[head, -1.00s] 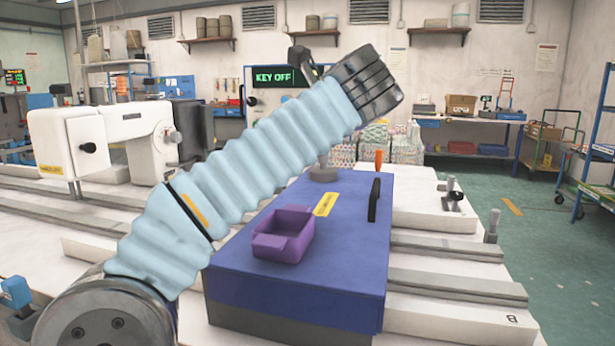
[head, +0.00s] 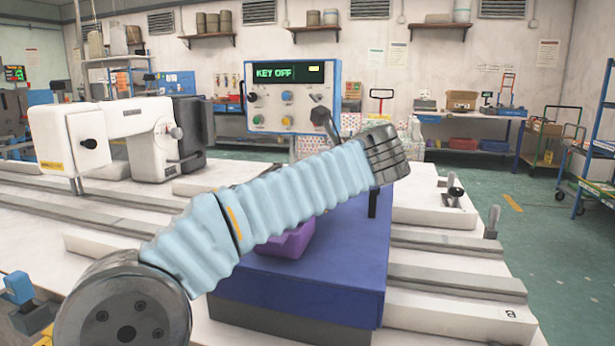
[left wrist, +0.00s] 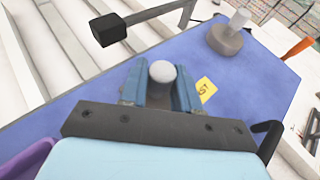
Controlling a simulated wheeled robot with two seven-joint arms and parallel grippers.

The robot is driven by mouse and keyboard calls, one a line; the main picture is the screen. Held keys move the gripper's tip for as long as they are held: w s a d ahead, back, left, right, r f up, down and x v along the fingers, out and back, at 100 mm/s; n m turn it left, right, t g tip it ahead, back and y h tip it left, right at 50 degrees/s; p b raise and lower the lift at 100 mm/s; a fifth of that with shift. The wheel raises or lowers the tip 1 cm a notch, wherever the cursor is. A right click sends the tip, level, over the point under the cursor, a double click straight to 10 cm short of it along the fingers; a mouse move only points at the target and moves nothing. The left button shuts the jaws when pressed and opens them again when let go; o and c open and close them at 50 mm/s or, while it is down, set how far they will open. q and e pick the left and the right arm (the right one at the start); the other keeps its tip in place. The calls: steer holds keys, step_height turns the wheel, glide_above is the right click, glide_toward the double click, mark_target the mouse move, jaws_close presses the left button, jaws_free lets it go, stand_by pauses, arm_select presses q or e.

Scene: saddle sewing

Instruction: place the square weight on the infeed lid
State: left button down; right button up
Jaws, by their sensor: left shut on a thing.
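In the left wrist view my left gripper (left wrist: 160,92) has its blue fingers shut around a pale grey round knob (left wrist: 162,72), which looks like the handle of the square weight. The weight's base is hidden below the gripper. Beneath is the blue top of a box, apparently the infeed lid (left wrist: 90,95); it also shows in the head view (head: 345,235). A yellow label (left wrist: 205,90) lies just right of the fingers. I cannot tell whether the weight touches the lid. In the head view my sleeved left arm hides the gripper. My right gripper is not in view.
A round weight with a knob (left wrist: 225,40) stands on the blue top farther back. A purple tray (head: 292,241) sits at its left, partly behind my arm. A black handle (left wrist: 268,138) is at the right. A dark block on a rod (left wrist: 108,30) shows upper left.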

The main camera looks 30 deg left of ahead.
arm_select(q)
steer(key=c, duration=0.8)
jaws_free()
steer(key=shift+f, duration=0.1)
steer(key=v, duration=1.2)
steer(key=shift+b, duration=0.4)
